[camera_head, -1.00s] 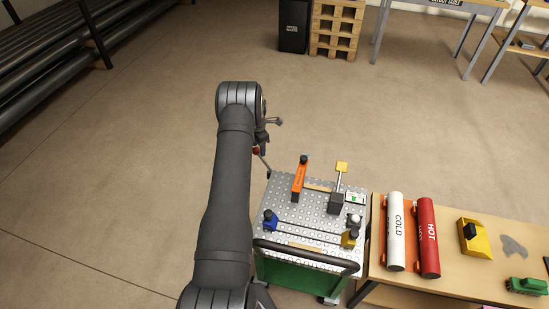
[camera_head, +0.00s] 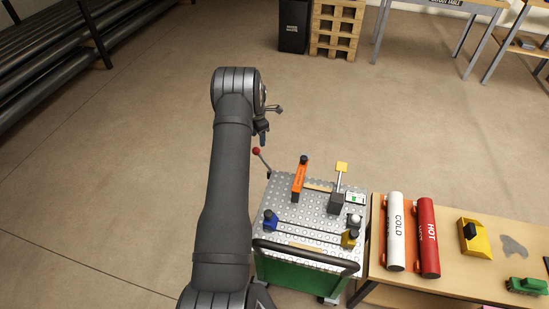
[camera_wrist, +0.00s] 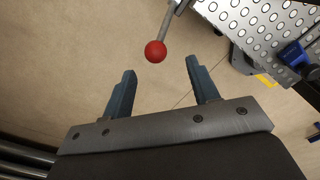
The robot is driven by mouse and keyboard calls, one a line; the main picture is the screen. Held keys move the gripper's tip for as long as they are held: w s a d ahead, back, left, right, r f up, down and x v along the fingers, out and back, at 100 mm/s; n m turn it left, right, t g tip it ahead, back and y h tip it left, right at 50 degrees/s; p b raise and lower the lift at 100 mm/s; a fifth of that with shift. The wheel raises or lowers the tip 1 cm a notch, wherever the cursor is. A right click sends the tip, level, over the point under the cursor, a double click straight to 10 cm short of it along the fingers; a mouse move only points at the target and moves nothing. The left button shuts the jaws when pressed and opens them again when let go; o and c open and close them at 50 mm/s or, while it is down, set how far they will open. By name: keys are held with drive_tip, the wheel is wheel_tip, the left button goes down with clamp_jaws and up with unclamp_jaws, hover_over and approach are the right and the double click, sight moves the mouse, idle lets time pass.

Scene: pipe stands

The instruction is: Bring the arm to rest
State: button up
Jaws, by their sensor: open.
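My arm reaches up the left-middle of the head view. My gripper (camera_head: 263,138) hangs past the elbow, partly hidden, left of and beyond the perforated cart top. In the wrist view my gripper (camera_wrist: 160,82) has its two blue-grey fingers wide apart with nothing between them. A red ball knob (camera_wrist: 155,51) on a lever lies ahead of the fingertips, apart from them. The knob also shows in the head view (camera_head: 256,151), at the cart's far left corner, just below my gripper.
The cart top (camera_head: 320,215) carries an orange clamp (camera_head: 299,178), a yellow-topped post (camera_head: 341,169) and blue and yellow holders. A wooden table (camera_head: 450,285) at right bears a white COLD pipe (camera_head: 396,232) and a red HOT pipe (camera_head: 428,238).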

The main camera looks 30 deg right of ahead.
sight(259, 149)
drive_tip(key=shift+f, duration=0.1)
wheel_tip(259, 149, down, 7)
drive_tip(key=shift+r, duration=0.1)
drive_tip(key=shift+s+d, duration=0.15)
idle(0.3)
drive_tip(key=shift+r, duration=0.15)
idle(0.8)
drive_tip(key=shift+w+a+r, duration=0.2)
wheel_tip(259, 149, up, 6)
drive_tip(key=shift+r, duration=0.1)
drive_tip(key=shift+f, duration=1.5)
